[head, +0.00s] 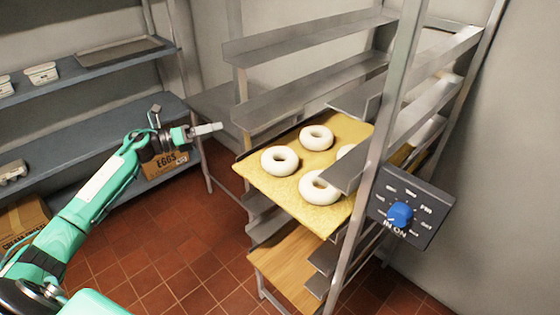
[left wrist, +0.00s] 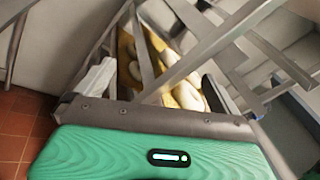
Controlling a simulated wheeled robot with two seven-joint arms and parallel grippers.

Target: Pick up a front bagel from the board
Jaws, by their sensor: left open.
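A yellow, crumb-dusted board (head: 262,183) juts out of a metal rack and carries several pale ring bagels. One front bagel (head: 269,163) lies at the left and another front bagel (head: 317,200) at the right, partly behind a rack rail. A back bagel (head: 306,138) lies behind them, and a further bagel (head: 343,152) is mostly hidden by the rack. My left gripper (head: 215,128) is open and empty, left of the board and apart from it. In the left wrist view, the board and bagels (left wrist: 187,96) show between its fingers, behind slanting rack bars. My right gripper is not in view.
The rack's upright post (head: 378,140) and rails crowd the board's right side. A control box with a blue knob (head: 400,214) is on the post. A wooden board (head: 285,262) sits lower in the rack. Blue shelves (head: 100,115) stand at the left; open tiled floor lies between.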

